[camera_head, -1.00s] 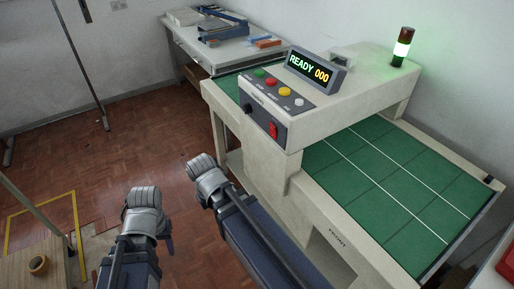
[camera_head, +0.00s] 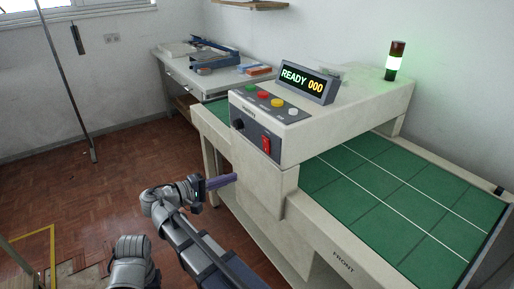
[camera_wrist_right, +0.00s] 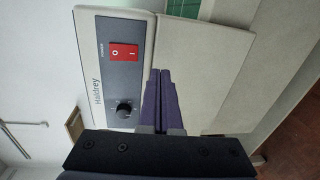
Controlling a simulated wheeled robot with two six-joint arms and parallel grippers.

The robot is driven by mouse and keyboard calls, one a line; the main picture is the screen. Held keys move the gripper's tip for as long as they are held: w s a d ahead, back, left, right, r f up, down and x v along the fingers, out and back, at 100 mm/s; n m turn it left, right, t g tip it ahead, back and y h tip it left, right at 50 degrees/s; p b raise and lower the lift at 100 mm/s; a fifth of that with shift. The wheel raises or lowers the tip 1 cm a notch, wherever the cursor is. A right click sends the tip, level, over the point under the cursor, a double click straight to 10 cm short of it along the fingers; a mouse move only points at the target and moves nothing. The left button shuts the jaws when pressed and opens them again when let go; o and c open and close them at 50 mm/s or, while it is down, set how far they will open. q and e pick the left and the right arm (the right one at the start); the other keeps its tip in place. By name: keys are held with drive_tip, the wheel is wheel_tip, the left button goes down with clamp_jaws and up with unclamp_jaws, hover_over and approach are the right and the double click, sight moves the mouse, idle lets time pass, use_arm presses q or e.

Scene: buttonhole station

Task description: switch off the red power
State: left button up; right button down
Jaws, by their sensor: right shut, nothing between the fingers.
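The red power switch (camera_head: 266,145) is a rocker on the dark front panel of the cream machine, right of a black knob (camera_head: 239,124). In the right wrist view the red switch (camera_wrist_right: 124,52) shows the marks O and I, with the black knob (camera_wrist_right: 124,110) below it in that picture. My right gripper (camera_head: 234,178) is shut and empty, its purple fingers pointing at the machine's front below the panel. In the right wrist view its fingertips (camera_wrist_right: 161,72) are apart from the switch, to its right. My left arm shows at the bottom edge; its gripper is out of view.
Green, red, yellow and white buttons sit on the sloped panel. A signal tower (camera_head: 395,62) is lit pale green. The green work surface (camera_head: 400,195) is clear. A side table (camera_head: 215,78) holds tools at the back. Open floor lies left.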

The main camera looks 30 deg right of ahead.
sight(265, 141)
wheel_tip(265, 141, up, 5)
drive_tip(key=a+h, duration=0.2)
drive_tip(key=shift+w+a+r+m+h, duration=0.15)
drive_tip(key=shift+w+a+m+h, duration=0.2)
drive_tip(key=shift+w+h, duration=0.1)
drive_tip(key=shift+d, duration=0.1)
drive_tip(key=d, duration=0.4)
drive_tip(key=d+r+p, duration=0.1)
drive_tip(key=d, duration=0.4)
drive_tip(key=w+d, duration=0.1)
drive_tip(key=d, duration=0.3)
drive_tip(key=shift+d+r+p, duration=0.3)
drive_tip(key=shift+d+p, duration=0.05)
drive_tip(key=shift+w+d+r, duration=0.1)
drive_tip(key=shift+d, duration=0.1)
